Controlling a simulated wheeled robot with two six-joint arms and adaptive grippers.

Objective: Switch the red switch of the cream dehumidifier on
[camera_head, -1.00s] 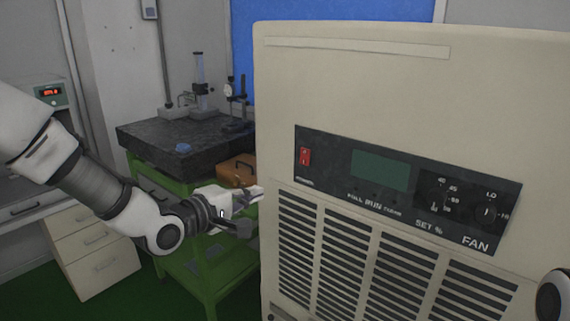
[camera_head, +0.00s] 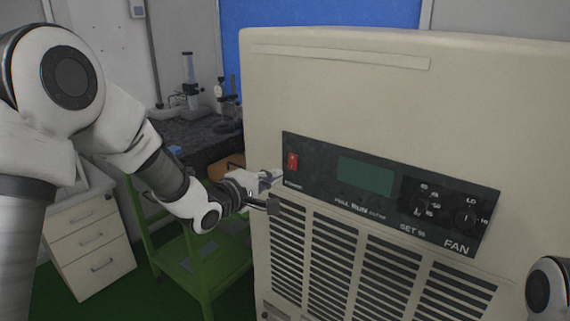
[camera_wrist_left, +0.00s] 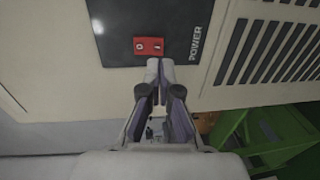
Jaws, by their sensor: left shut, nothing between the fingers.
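The cream dehumidifier (camera_head: 340,90) fills the right of the head view, with a dark control panel (camera_head: 400,225) across its front. The red switch (camera_head: 292,161) sits at the panel's left end. My right gripper is not in view.
A green-framed stand (camera_head: 205,270) with a dark stone slab (camera_head: 205,135) and instruments stands behind my left arm. An orange-brown box (camera_head: 226,165) is behind the gripper. White drawers (camera_head: 90,240) stand at the left. Vent slats (camera_head: 340,270) lie below the panel.

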